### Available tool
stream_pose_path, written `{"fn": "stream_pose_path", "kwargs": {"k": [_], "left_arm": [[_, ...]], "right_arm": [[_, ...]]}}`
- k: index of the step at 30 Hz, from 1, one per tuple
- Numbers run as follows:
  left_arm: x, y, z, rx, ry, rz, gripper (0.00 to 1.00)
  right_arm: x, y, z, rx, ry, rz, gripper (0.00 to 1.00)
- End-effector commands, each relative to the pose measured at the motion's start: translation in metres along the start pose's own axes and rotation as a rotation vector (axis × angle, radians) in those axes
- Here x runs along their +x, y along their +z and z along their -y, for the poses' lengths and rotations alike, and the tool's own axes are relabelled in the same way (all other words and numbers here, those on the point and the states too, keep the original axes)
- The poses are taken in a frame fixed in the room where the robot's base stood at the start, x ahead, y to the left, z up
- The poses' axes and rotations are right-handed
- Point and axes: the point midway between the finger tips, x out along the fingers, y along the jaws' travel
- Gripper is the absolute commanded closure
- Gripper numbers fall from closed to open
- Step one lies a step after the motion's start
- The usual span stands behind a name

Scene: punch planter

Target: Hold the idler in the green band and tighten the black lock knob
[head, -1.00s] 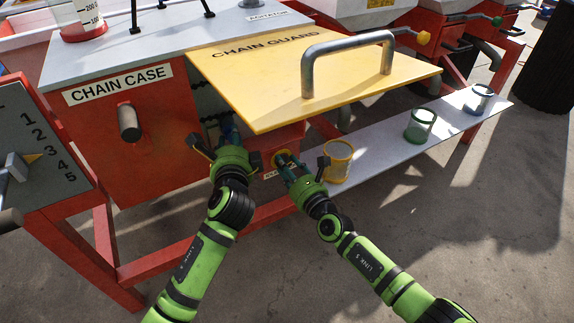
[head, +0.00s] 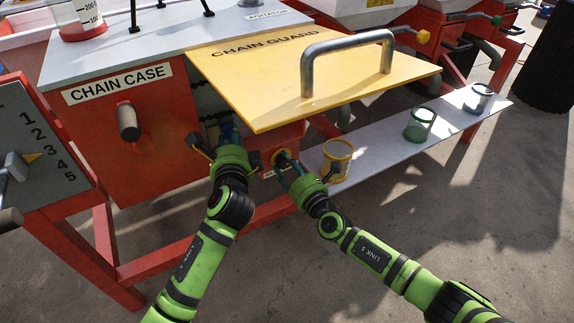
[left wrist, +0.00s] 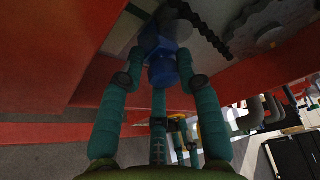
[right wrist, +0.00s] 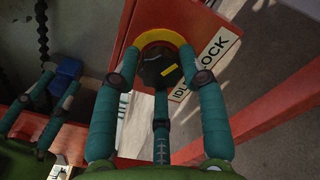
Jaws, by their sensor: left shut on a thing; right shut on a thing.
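The blue idler (left wrist: 162,58) sits by the chain in the left wrist view, and my left gripper (left wrist: 160,75) is shut on it. In the head view my left gripper (head: 228,142) reaches under the yellow guard, which hides most of the idler. The green band is not visible. The black lock knob (right wrist: 160,70) with a yellow mark sits inside a yellow ring beside a label partly reading "LOCK". My right gripper (right wrist: 160,85) has its fingers around the knob, shut on it. In the head view my right gripper (head: 287,166) is at the red box below the guard.
A pale shelf (head: 385,148) to the right carries yellow, green and blue cups. The red chain case (head: 150,140) stands left. The chain (left wrist: 215,35) and sprocket are close to the idler.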

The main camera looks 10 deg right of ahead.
Motion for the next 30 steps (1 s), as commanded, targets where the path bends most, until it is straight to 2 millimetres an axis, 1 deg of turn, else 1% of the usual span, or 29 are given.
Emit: {"fn": "stream_pose_path", "kwargs": {"k": [1, 9, 15, 21, 30], "left_arm": [[0.0005, -0.0023, 0.0064, -0.007, -0.013, -0.009, 1.0], [0.0005, -0.0021, 0.0065, -0.007, -0.014, -0.009, 1.0], [0.0005, -0.002, 0.0065, -0.007, -0.014, -0.008, 1.0], [0.0005, -0.0019, 0.0066, -0.007, -0.014, -0.008, 1.0], [0.0005, -0.0017, 0.0066, -0.007, -0.014, -0.008, 1.0]], "right_arm": [[0.0033, 0.0094, -0.0053, 0.04, 0.01, 0.019, 0.9], [0.0034, 0.0099, -0.0047, 0.237, 0.011, 0.02, 0.9], [0.0033, 0.0102, -0.004, 0.33, 0.011, 0.02, 0.9], [0.0033, 0.0104, -0.0036, 0.377, 0.011, 0.02, 0.9], [0.0033, 0.0108, -0.0033, 0.388, 0.011, 0.021, 0.9]]}}
